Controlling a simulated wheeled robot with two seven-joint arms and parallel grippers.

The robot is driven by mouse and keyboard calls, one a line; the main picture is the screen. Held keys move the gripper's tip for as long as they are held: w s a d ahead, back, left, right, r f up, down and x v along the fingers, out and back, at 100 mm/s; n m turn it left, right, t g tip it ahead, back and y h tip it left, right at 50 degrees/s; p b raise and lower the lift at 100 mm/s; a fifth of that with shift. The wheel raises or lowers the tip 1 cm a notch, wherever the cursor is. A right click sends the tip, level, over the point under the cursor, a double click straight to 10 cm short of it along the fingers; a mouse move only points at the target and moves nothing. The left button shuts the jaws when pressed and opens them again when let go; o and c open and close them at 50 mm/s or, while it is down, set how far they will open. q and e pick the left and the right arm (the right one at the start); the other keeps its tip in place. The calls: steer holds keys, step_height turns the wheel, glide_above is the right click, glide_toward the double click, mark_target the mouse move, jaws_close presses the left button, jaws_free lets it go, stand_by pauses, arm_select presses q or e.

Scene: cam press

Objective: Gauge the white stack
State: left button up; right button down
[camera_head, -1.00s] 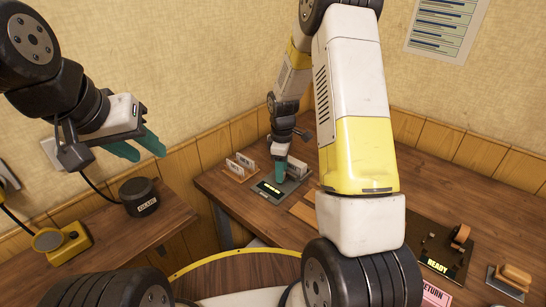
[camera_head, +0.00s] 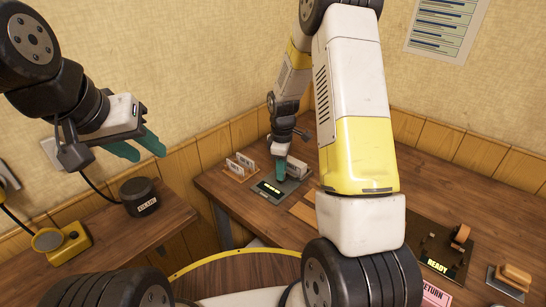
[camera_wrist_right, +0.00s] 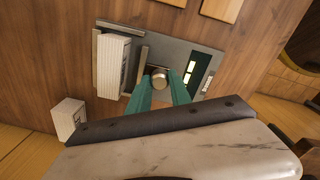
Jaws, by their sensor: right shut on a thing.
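A white stack (camera_wrist_right: 113,65) stands in the slot of a dark grey gauge (camera_wrist_right: 147,50) in the right wrist view. In the head view the gauge (camera_head: 268,191) has a lit display, and the white stack (camera_head: 298,168) is partly hidden behind my gripper. My right gripper (camera_wrist_right: 160,84) is shut on a round metal knob (camera_wrist_right: 159,78) on the gauge, beside the stack. It also shows in the head view (camera_head: 281,176). My left gripper (camera_head: 138,149) is open and empty, in the air at the left, with its teal fingers apart.
A second white block (camera_wrist_right: 68,117) stands beside the gauge; a wooden card rack (camera_head: 240,168) is left of it. A black CLUB-like labelled pot (camera_head: 140,196) and a yellow device (camera_head: 62,243) are on the left table. A dark READY unit (camera_head: 440,250) and a pink RETURN sign (camera_head: 436,295) are right.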

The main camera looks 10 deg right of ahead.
stand_by(0.8)
steer(key=shift+w+d, duration=0.45)
steer(key=shift+d, duration=0.1)
steer(key=c, duration=1.2)
jaws_free()
steer(key=shift+o, duration=0.2)
steer(key=shift+s+a+r, duration=0.1)
steer(key=shift+r, duration=3.85)
